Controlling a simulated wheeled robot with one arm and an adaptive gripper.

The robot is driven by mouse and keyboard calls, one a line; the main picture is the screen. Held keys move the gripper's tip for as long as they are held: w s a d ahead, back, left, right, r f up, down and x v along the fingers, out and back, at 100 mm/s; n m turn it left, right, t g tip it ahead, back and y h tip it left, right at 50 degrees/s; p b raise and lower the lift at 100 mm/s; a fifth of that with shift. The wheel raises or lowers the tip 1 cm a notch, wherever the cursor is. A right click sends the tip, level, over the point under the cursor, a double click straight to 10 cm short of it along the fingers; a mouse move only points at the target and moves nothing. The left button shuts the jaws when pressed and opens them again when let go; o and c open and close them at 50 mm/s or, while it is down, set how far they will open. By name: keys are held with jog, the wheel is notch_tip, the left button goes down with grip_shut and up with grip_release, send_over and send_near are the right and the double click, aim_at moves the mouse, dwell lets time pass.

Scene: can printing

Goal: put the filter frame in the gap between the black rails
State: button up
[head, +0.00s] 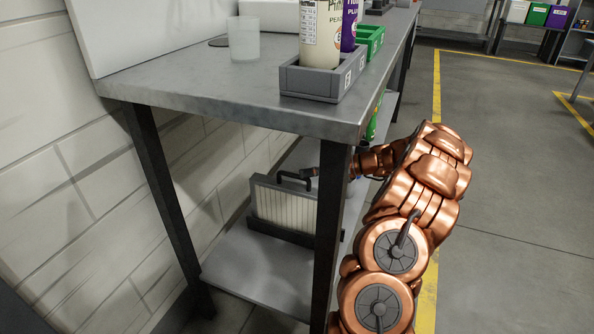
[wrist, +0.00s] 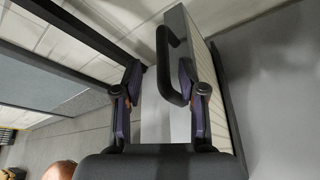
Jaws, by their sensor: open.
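The filter frame (head: 285,208) stands upright on the lower shelf under the metal table, with a grey border, pale pleated face and dark handle (head: 296,180) on top. In the wrist view, the frame's grey edge (wrist: 178,24) and black loop handle (wrist: 164,72) show in front of me. My gripper (wrist: 160,76) is open, with the handle between its fingers, nearer the right one. In the head view, my gripper (head: 309,173) is beside the handle, partly hidden by the front table leg.
The metal table (head: 190,88) has dark legs (head: 329,225) and a lower shelf (head: 245,270). A grey bin (head: 322,80) with bottles, a green bin (head: 372,40) and a frosted cup (head: 243,42) stand on top. A brick wall (head: 70,190) is behind. Floor to the right is clear.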

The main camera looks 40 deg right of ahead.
jog(key=p+v, duration=0.2)
jog(key=v, duration=0.3)
jog(key=shift+s+d+r, duration=0.15)
jog(key=shift+s+d, duration=0.3)
jog(key=shift+s, duration=0.05)
